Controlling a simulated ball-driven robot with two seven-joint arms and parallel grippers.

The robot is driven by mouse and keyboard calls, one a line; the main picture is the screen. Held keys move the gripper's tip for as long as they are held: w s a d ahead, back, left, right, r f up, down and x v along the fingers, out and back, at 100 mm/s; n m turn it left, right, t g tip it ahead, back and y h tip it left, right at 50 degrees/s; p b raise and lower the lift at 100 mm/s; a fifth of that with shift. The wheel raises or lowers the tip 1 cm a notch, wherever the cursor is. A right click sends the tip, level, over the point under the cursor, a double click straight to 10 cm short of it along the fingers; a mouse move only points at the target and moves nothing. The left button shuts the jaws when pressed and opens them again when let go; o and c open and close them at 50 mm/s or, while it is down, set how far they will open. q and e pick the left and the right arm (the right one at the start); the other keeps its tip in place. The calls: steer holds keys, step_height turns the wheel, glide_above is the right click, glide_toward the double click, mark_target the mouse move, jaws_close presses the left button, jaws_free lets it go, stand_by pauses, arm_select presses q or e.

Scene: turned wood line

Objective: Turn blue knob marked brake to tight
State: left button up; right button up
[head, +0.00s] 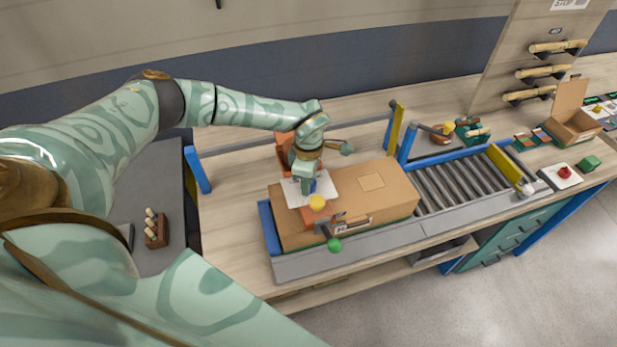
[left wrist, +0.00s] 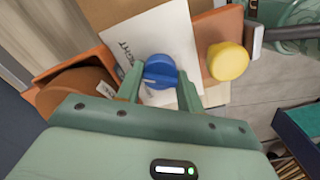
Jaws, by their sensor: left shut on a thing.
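The blue knob (left wrist: 160,72) sits on a white card with printed lettering (left wrist: 167,35), part of which is hidden, and I cannot read it fully. My left gripper (left wrist: 160,88) is shut on the blue knob, one finger on each side of it. In the head view my left gripper (head: 305,185) reaches down onto the white plate (head: 322,190) at the left end of the cardboard box, and only a little of the blue knob (head: 311,186) shows. A yellow knob (left wrist: 227,61) stands just right of it on an orange part. My right gripper is not in view.
The cardboard box (head: 390,200) lies on the conveyor beside the rollers (head: 455,185). A green ball-ended handle (head: 334,245) sticks out in front. An orange holder (head: 284,150) stands behind my gripper. A red button box (head: 563,174) is far right.

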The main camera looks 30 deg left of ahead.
arm_select(q)
steer(key=shift+m, duration=1.1)
steer(key=o, duration=1)
step_height(320, 180, up, 16)
steer(key=shift+r+b, duration=0.2)
steer(key=shift+b, duration=0.15)
